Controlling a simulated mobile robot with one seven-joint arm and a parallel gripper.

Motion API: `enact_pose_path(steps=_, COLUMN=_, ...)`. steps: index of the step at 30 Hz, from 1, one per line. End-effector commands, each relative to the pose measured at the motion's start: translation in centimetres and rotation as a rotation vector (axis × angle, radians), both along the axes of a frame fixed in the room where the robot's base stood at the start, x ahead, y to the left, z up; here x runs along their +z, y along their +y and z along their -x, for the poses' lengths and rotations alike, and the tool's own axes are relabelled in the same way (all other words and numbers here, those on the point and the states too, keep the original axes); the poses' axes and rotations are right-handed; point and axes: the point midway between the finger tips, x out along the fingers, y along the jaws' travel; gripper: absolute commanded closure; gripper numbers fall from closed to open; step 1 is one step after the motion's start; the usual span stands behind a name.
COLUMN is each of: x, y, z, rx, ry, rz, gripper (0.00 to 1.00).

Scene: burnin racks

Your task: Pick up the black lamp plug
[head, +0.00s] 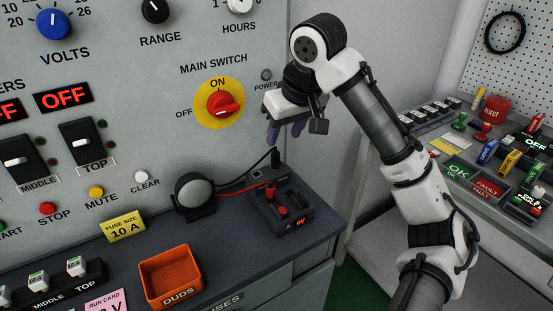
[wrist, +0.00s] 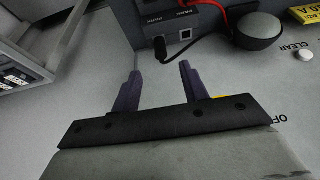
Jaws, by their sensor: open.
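The black lamp plug (head: 276,158) stands upright in the back of a dark box (head: 284,222) on the bench. A black cord runs from it toward the round lamp (head: 195,192). In the wrist view the plug (wrist: 160,46) shows beyond the fingertips, roughly between them across the picture, beside a square socket. My gripper (head: 285,131) is above the plug near the panel wall, its purple fingers apart and empty. The wrist view also shows my gripper (wrist: 160,70) open, not touching the plug.
A red lead (head: 243,190) joins the box, which has red knobs and a small red display. The panel with the red main switch (head: 224,104) rises close behind. An orange DUDS bin (head: 171,276) sits front left. A second bench (head: 470,165) with coloured parts stands right.

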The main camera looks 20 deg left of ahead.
Motion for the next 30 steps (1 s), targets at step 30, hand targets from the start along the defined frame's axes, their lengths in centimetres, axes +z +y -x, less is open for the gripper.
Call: enact_pose_path(steps=30, x=-8.4, y=3.1, z=-2.2, rx=0.001, ry=-0.002, rz=-0.002, gripper=0.59)
